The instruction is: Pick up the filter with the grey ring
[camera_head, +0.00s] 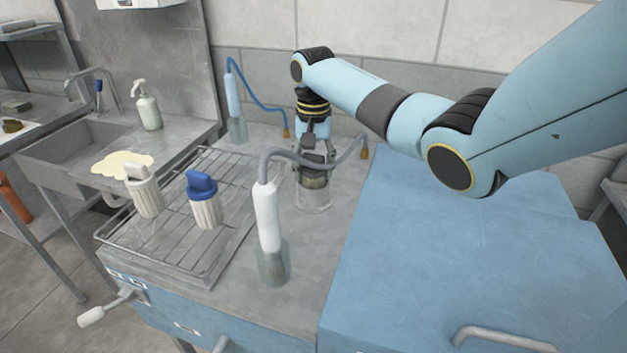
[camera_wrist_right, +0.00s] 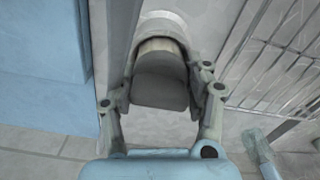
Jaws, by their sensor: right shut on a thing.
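My right gripper (camera_head: 315,165) points down at the back of the metal worktop. It is shut on the filter with the grey ring (camera_wrist_right: 160,82). In the right wrist view the filter's grey top sits between the two fingers. In the head view the filter (camera_head: 314,181) is partly hidden by the fingers and is at the mouth of a clear glass jar (camera_head: 314,201). I cannot tell whether it touches the jar. My left gripper is not in view.
A wire rack (camera_head: 226,249) holds a filter with a white top (camera_head: 146,192) and one with a blue top (camera_head: 204,201). A white hose tool (camera_head: 268,218) stands in front; a blue one (camera_head: 233,100) stands behind. A blue cabinet lid (camera_head: 470,260) is at right.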

